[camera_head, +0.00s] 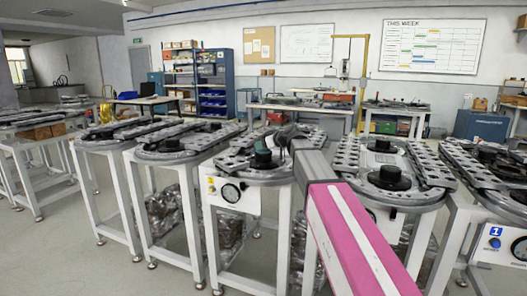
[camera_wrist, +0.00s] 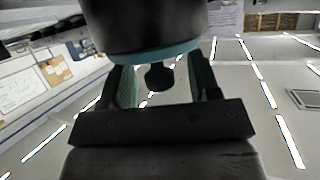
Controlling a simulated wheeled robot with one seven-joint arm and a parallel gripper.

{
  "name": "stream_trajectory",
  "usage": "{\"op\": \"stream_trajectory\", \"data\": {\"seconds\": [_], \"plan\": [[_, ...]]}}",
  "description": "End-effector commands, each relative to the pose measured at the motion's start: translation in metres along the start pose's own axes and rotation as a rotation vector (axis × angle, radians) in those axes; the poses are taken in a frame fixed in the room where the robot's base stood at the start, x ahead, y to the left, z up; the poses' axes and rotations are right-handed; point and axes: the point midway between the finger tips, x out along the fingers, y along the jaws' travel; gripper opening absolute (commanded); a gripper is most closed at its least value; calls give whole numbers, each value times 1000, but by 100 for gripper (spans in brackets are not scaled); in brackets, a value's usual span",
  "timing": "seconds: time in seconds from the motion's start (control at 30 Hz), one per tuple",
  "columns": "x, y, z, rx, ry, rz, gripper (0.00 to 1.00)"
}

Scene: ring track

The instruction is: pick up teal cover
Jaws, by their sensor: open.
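In the wrist view, my gripper (camera_wrist: 161,72) is open, with one greenish finger on each side. A large dark round body with a teal edge (camera_wrist: 165,53) fills the top middle, just past the fingertips. I take this teal-edged thing to be the teal cover; most of it is in shadow or out of frame. A dark knob (camera_wrist: 158,76) stands out from it between the fingers, with visible gaps on both sides. In the head view, my gripper is small and partly hidden by my arm above the middle track table (camera_head: 232,166), and I cannot make out the cover there.
Several grey ring-track tables stand side by side. A black round piece (camera_head: 262,159) sits on the middle one and another (camera_head: 390,178) on the table to its right. Blue shelving (camera_head: 212,82) stands at the back. Floor shows free at the lower left.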

Motion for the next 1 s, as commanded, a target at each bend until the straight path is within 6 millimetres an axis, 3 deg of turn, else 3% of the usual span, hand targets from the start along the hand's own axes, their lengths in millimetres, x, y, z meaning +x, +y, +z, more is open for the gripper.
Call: {"op": "stream_trajectory", "data": {"seconds": [0.07, 0.2, 0.23, 0.73, 1.0], "plan": [[0, 0, 0, 0, 0, 0, 56], [-1, 0, 0, 0, 0, 0, 11], [-1, 0, 0, 0, 0, 0, 5], [-3, 0, -5, -1, 1, 0, 5], [-15, 1, -37, -3, 1, 0, 5]]}}
